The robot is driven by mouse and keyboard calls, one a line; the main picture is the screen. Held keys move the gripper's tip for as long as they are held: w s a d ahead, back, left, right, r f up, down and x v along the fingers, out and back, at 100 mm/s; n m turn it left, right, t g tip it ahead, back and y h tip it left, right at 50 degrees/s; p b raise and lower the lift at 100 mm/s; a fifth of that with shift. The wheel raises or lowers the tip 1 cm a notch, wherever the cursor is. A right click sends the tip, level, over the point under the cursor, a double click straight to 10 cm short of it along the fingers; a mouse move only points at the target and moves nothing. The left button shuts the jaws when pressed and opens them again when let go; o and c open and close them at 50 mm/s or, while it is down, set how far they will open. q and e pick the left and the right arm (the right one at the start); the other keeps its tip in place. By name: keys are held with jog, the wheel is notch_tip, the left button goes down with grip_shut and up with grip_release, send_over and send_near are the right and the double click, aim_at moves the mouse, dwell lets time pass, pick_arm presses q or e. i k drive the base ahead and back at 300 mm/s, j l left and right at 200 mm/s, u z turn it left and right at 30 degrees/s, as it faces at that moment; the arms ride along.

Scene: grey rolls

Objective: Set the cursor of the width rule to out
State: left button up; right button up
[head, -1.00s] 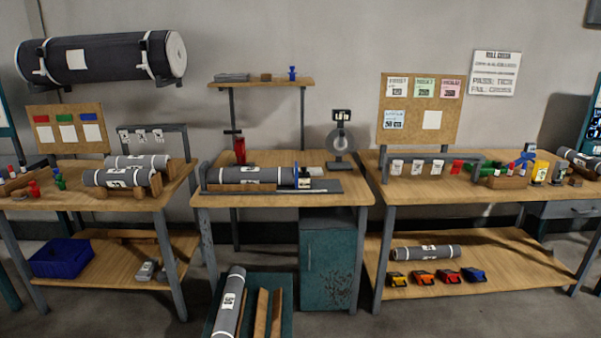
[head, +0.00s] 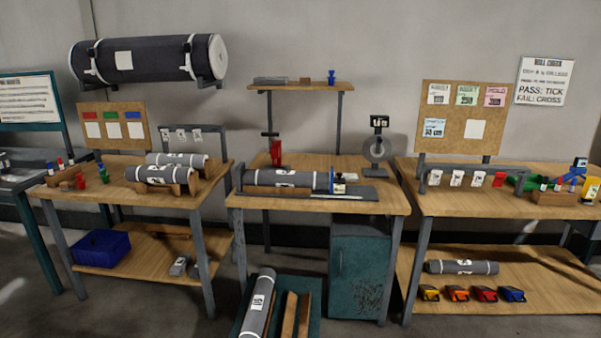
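At the roll's right end stands a thin blue upright piece (head: 331,181). A small dark block with a pale label (head: 340,185) is beside it, possibly the cursor. Its markings are too small to read. Neither of my grippers is in view.
A round grey dial device (head: 378,150) and a red tool (head: 276,152) stand behind the roll. Side benches hold more rolls (head: 160,174) and racks. A teal floor tray (head: 312,325) with a roll stands before the middle bench. A blue bin (head: 101,248) is low left.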

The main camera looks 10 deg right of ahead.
aim_at(337, 185)
jog(key=i+l+u, duration=0.25)
jog(key=l+u, duration=0.2)
jog(key=i+l+u, duration=0.25)
jog(key=l, duration=0.15)
jog(key=l+u, duration=0.25)
jog(key=k+l, duration=0.05)
jog(key=l, duration=0.05)
